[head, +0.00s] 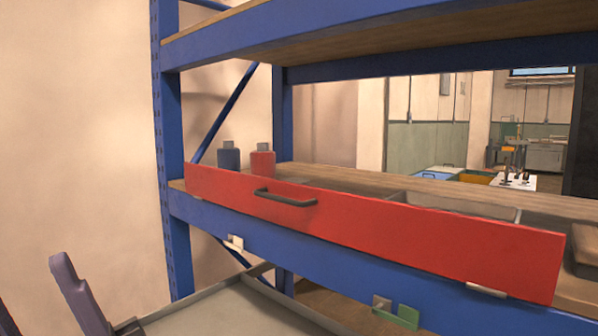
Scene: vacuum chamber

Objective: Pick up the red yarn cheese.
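I cannot make out a red yarn cheese in the head view. The shelf board (350,178) is partly hidden behind a long red front panel (400,233) with a dark handle. A red bottle-like item (262,160) and a dark blue one stand upright at its left end. A slanted grey-purple piece at the lower left looks like a finger of my gripper (78,292). A second dark piece at the left edge is mostly cut off. I see nothing held, and the finger opening is not clear.
A blue rack post (170,150) stands at the left, with an upper shelf (400,30) overhead. A grey tray (225,310) lies below, in front of the rack. A shallow grey container (450,206) sits behind the panel. A brown item (584,250) is at the right edge.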

